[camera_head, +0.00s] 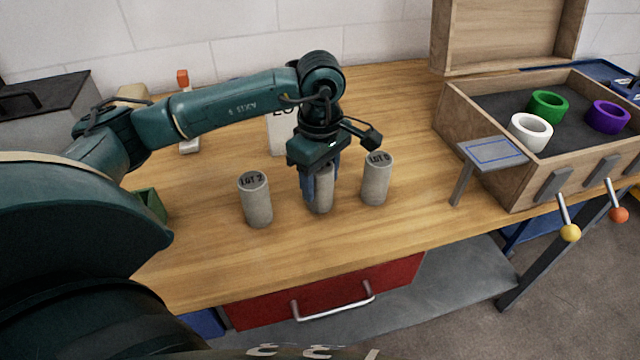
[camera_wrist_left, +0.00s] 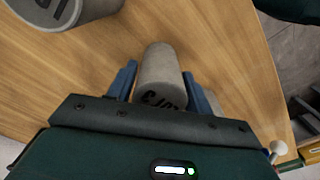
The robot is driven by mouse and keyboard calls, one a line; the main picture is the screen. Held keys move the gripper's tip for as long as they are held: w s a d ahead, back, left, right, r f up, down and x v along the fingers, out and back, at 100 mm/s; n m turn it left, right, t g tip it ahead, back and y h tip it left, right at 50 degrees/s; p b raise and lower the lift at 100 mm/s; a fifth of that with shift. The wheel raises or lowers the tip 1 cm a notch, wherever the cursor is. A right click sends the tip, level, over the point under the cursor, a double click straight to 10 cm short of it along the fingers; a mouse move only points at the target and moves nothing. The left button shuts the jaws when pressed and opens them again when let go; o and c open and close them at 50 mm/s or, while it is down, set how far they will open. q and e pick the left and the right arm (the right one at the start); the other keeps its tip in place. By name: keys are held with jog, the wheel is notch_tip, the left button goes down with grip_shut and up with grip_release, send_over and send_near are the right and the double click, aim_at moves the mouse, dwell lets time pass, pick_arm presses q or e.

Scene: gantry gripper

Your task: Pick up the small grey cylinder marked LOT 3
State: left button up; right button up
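The grey cylinder marked LOT 3 (camera_wrist_left: 160,75) stands upright on the table between the two blue fingers of my left gripper (camera_wrist_left: 161,88). In the head view the same cylinder (camera_head: 322,195) is the middle one of three, partly hidden by my left gripper (camera_head: 319,185) coming down from above. One finger is on each side, very close to it; whether they touch it I cannot tell. The grey cylinder marked LOT 2 (camera_head: 256,203) stands to its left, and another marked grey cylinder (camera_head: 376,182) to its right. My right gripper is not in view.
A wooden case (camera_head: 487,150) with green (camera_head: 547,104), white (camera_head: 530,131) and purple (camera_head: 607,116) rings stands at the right. A small grey stand (camera_head: 492,152) is before it. A white sign (camera_head: 281,135) is behind the cylinders. The table front (camera_head: 330,245) is clear.

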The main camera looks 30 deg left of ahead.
pick_arm(q)
jog(key=c, duration=0.9)
jog(key=shift+r, duration=0.15)
